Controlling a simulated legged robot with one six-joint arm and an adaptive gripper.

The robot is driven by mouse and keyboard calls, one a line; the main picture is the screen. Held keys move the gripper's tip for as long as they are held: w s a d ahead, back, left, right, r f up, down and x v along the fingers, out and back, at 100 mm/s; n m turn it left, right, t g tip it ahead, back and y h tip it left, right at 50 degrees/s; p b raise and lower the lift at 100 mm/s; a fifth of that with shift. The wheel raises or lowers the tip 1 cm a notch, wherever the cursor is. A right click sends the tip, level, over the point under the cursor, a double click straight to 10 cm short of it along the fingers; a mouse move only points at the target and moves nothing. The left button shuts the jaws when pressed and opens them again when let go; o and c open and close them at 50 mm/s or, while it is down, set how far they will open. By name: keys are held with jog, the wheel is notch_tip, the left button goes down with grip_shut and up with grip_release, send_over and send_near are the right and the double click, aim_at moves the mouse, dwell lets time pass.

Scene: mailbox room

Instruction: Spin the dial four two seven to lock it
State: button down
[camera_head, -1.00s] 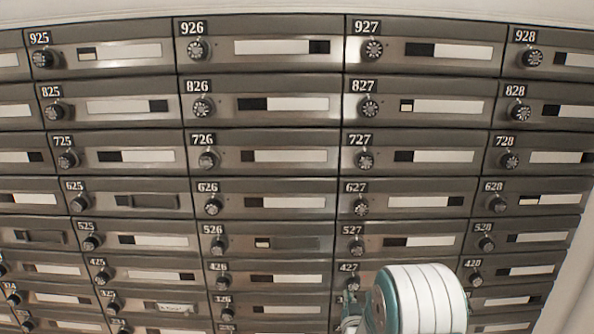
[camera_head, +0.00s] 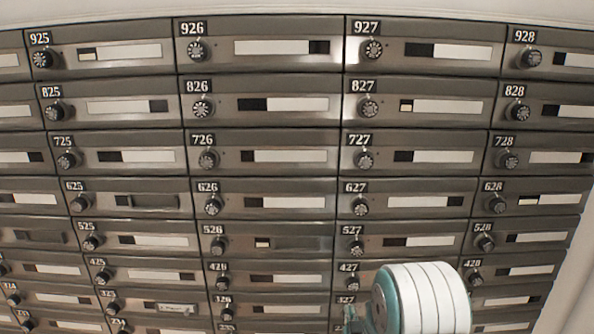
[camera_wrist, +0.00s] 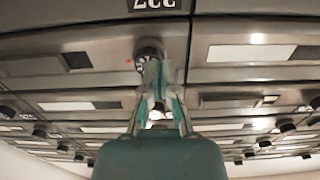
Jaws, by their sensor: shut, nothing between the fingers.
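The dial of box 427 (camera_head: 353,283) is a small black round knob under its number plate, low in the head view and left of my arm. In the head view my arm's white and teal end covers the area to the right, and my gripper's fingertips are mostly hidden. In the wrist view my gripper (camera_wrist: 157,68) is shut and empty, its teal fingers pointing at a dark dial (camera_wrist: 148,48). The tips overlap the lower edge of this dial; I cannot tell whether they touch. The plate at the top edge is cut off, so its number is unclear.
Rows of metal mailboxes fill the wall, each with a dial and a window strip. The dial of box 527 (camera_head: 356,247) is just above, and the number plate of box 327 (camera_head: 345,300) just below. A pale wall (camera_head: 572,290) borders the right.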

aim_at(346, 286)
jog(key=shift+s, duration=0.5)
jog(key=shift+w+d+f+m, duration=0.1)
jog(key=shift+w+d+m, duration=0.1)
jog(key=shift+w+m, duration=0.8)
jog(key=shift+w+d+m, duration=0.25)
jog(key=shift+w+m, duration=0.75)
jog(key=shift+w+d+f+m, duration=0.1)
jog(key=shift+w+d+m, duration=0.1)
jog(key=shift+w+m, duration=0.8)
jog(key=shift+r, duration=0.5)
jog(key=shift+a+r, duration=0.3)
jog(key=shift+a, duration=0.3)
jog(key=shift+a+r, duration=0.35)
jog(key=shift+a, duration=0.1)
